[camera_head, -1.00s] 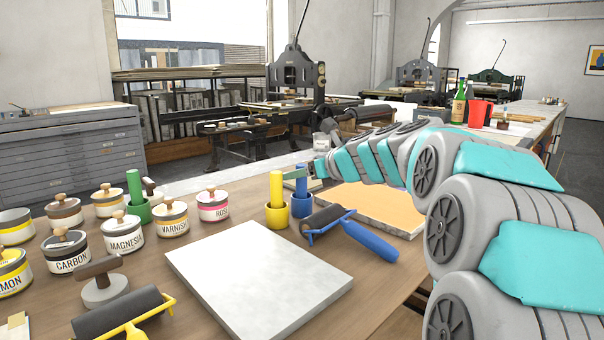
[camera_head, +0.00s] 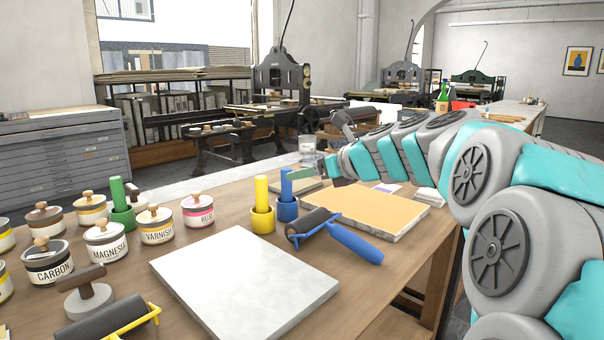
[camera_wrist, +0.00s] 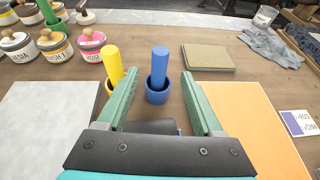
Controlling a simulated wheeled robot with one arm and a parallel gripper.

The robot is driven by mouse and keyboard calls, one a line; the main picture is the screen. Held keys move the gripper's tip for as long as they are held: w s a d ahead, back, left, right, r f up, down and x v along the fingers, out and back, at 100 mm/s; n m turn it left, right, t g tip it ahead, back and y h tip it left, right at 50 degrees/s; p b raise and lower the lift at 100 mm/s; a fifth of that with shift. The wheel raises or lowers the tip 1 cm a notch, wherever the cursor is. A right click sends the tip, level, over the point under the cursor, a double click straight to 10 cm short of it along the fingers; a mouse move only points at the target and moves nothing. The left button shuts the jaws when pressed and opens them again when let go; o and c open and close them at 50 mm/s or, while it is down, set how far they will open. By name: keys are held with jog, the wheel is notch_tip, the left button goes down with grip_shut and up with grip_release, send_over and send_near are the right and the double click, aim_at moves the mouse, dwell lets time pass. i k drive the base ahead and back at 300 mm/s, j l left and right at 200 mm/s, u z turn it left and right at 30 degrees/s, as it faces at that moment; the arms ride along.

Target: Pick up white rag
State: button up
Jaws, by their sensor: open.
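A small white folded thing (camera_head: 430,196) lies on the table just past the right corner of the orange-topped slab; it may be the white rag, but it is too small to be sure. In the wrist view a crumpled pale grey-blue cloth (camera_wrist: 272,46) lies at the upper right, beside a glass jar (camera_wrist: 265,16). My gripper (camera_wrist: 159,72) is open and empty, its green fingers pointing toward the blue and yellow rods in their cups. In the head view my gripper (camera_head: 318,170) is above the table, partly hidden by my arm.
The orange-topped slab (camera_head: 365,212) and the pale grey slab (camera_head: 245,275) lie on the table. A blue-handled roller (camera_head: 345,240), a yellow cup (camera_head: 263,220), a blue cup (camera_head: 287,210) and several ink cans stand nearby. A purple-and-white card (camera_wrist: 298,123) lies at the right.

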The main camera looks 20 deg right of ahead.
aim_at(428, 195)
jog(key=k+l, duration=0.2)
jog(key=k, duration=0.3)
jog(key=k+l, duration=0.25)
jog(key=k, duration=0.2)
